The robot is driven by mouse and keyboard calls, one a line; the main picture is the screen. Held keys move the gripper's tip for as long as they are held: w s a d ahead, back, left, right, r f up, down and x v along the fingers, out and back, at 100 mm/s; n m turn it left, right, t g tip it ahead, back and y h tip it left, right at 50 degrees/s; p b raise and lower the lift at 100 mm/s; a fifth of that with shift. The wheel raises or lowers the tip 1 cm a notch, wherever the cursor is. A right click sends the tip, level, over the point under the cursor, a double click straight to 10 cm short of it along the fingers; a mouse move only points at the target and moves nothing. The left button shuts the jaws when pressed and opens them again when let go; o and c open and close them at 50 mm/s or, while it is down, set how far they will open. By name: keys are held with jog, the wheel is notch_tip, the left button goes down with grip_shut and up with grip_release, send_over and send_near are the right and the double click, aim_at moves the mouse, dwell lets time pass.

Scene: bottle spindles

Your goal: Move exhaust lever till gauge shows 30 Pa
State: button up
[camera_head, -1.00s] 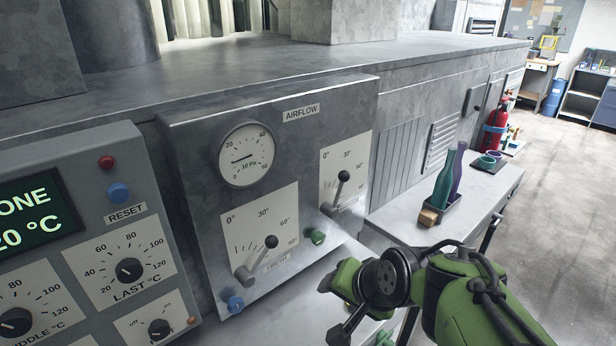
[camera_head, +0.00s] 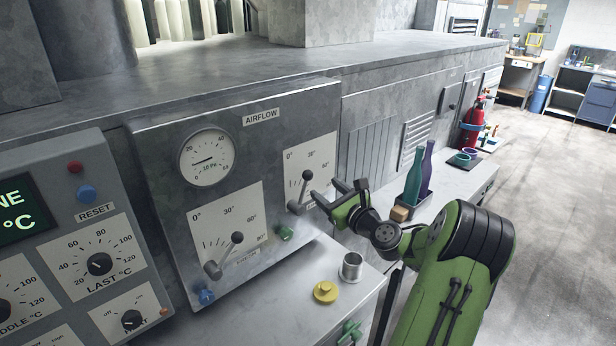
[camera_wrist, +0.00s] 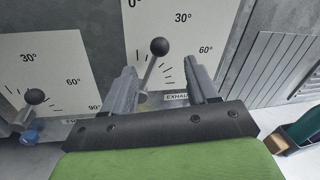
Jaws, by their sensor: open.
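The exhaust lever (camera_head: 306,177), a grey stick with a black knob, stands on the right white scale plate of the airflow panel. In the wrist view the same lever (camera_wrist: 159,48) leans slightly right, below the 30° mark, above a partly hidden EXHAUST label. My gripper (camera_head: 322,195) is open at this lever. In the wrist view its two fingers (camera_wrist: 165,86) stand on either side of the lever, with gaps visible. The round airflow gauge (camera_head: 207,157) marks 20, 40 and 60; its needle points left and slightly down, below 20. The exact reading is too small to tell.
A second lever (camera_head: 236,239) stands on the left plate. A blue knob (camera_head: 206,297) and a green knob (camera_head: 286,233) sit below. A metal cup (camera_head: 351,267) and a yellow lid (camera_head: 325,291) stand on the ledge. Bottles (camera_head: 415,176) stand in a holder to the right.

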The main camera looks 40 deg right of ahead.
aim_at(311, 177)
jog(key=w, duration=0.5)
jog(key=w+d, duration=0.1)
jog(key=w, duration=0.2)
jog(key=shift+w+p, duration=0.1)
jog(key=shift+p, duration=0.25)
grip_shut()
